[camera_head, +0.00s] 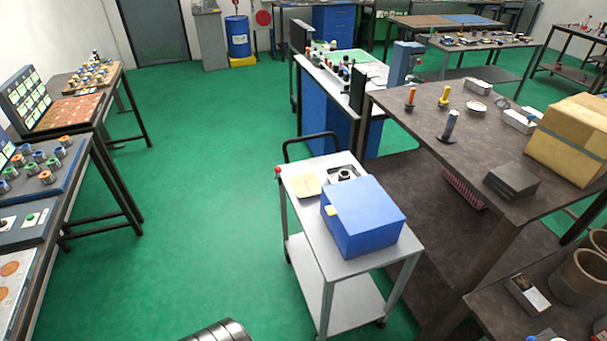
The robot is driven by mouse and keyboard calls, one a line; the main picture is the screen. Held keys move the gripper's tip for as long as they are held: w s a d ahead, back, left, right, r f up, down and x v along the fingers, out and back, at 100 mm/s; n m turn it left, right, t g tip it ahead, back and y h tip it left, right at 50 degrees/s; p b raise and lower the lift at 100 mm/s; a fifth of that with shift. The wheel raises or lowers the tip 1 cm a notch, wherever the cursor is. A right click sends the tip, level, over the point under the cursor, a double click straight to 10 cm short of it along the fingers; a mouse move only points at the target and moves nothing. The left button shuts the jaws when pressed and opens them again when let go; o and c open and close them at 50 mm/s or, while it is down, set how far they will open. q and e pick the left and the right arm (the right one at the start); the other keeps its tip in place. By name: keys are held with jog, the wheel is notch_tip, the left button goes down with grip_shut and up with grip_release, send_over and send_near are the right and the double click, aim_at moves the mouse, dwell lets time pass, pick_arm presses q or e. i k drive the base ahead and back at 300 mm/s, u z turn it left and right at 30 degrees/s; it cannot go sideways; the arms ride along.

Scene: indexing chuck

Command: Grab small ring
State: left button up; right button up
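I cannot single out a small ring for certain. Several short metal ring-like cylinders with blue, green and orange tops (46,177) stand on the blue-grey bench (72,184) at the left edge; their sizes are hard to compare. A white ring-like piece (477,107) lies on the dark table (425,122) at right, too small to make out well. Neither gripper shows in the head view. A rounded metal part at the bottom edge looks like a piece of my own arm.
A grey cart (310,215) carrying a blue box (362,217) stands at centre right. A cardboard box (570,140) sits on the dark table. Green floor (190,190) is open between the left benches and the cart.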

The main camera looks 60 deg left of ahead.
aim_at(344, 175)
jog(key=u, duration=1.55)
